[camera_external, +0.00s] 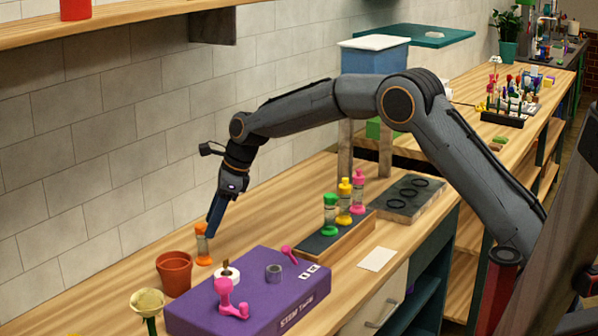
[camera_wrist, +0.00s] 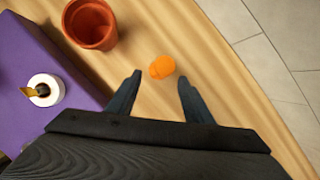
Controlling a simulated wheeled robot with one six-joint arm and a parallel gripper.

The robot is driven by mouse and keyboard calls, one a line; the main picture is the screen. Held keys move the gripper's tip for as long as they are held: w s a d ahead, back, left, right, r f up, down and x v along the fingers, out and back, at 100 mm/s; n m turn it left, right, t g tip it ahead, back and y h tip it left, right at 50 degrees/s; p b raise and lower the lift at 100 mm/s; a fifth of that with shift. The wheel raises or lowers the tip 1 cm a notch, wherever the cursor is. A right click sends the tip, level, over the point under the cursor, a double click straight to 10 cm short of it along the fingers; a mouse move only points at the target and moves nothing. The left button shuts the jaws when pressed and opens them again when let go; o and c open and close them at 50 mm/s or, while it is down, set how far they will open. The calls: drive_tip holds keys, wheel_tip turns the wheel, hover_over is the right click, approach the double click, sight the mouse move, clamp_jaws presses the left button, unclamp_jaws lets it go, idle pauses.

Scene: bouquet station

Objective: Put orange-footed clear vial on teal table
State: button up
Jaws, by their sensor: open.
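The orange-footed clear vial (camera_external: 202,244) stands upright on the wooden counter by the tiled wall, with an orange top and foot and a clear middle. In the wrist view its orange top (camera_wrist: 162,67) shows between and just beyond the fingertips. My gripper (camera_external: 211,230) points down at the vial's upper end; its jaws (camera_wrist: 160,80) are open, one finger to each side, with nothing held. I cannot tell if a finger touches the vial. The teal table (camera_external: 432,36) is a flat teal top at the back, far right of my gripper, and its bare right part shows.
A terracotta pot (camera_external: 174,274) stands close to the vial. A purple box (camera_external: 240,312) carries a tape roll (camera_external: 228,275) and pink parts. Green (camera_external: 330,216), yellow (camera_external: 345,203) and pink (camera_external: 358,192) vials stand on a rack. A blue bin (camera_external: 375,58) is beside the teal table.

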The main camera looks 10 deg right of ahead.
drive_tip(key=shift+v, duration=1.95)
